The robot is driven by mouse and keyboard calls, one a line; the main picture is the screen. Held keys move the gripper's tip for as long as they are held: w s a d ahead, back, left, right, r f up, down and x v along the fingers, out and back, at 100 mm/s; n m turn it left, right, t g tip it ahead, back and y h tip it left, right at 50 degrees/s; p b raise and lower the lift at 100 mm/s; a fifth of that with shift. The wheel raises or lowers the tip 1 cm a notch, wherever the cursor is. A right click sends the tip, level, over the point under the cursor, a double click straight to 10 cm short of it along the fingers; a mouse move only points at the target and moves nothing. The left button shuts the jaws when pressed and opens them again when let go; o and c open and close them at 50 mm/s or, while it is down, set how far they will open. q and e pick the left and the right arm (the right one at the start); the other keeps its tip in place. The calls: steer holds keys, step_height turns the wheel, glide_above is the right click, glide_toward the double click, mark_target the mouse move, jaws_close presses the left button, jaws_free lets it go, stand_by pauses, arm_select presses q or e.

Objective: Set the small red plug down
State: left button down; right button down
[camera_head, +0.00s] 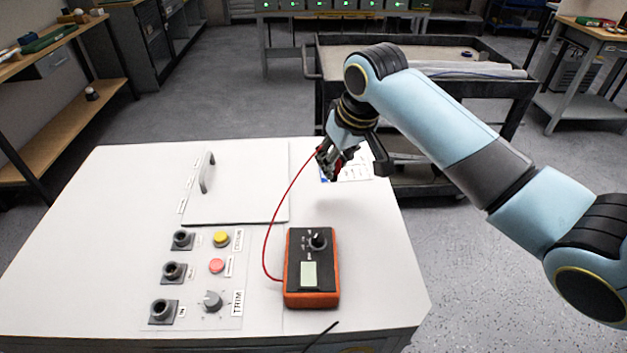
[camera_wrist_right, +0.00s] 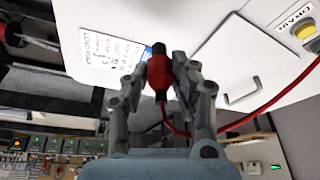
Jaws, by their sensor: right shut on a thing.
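The small red plug (camera_wrist_right: 159,76) is between the fingers of my right gripper (camera_wrist_right: 160,85) in the right wrist view, with a red lead running off from it. In the head view my right gripper (camera_head: 333,163) is shut on the plug above the far right part of the white bench top (camera_head: 130,240). The red lead (camera_head: 270,222) curves down to the orange and black meter (camera_head: 313,268), which has a dial and a pale display. The fingers mostly hide the plug in the head view. My left gripper is not in view.
A printed card (camera_head: 352,168) lies beside my right gripper. Several dark sockets (camera_head: 172,271), a yellow button (camera_head: 221,239), a red button (camera_head: 216,265) and a TRIM knob (camera_head: 212,299) sit left of the meter. A handled panel (camera_head: 240,190) lies behind them. A dark cart (camera_head: 440,100) stands beyond the bench.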

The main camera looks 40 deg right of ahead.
steer(key=shift+w+a+f, duration=1.05)
steer(key=shift+w+a, duration=0.1)
steer(key=shift+a, duration=0.1)
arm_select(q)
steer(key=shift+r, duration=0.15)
arm_select(e)
steer(key=shift+f, duration=2.05)
steer(key=shift+f, duration=0.1)
steer(key=c, duration=1.1)
jaws_free()
steer(key=shift+o, duration=0.2)
arm_select(q)
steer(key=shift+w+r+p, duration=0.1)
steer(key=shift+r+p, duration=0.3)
steer(key=shift+p, duration=0.1)
arm_select(e)
steer(key=v, duration=1.2)
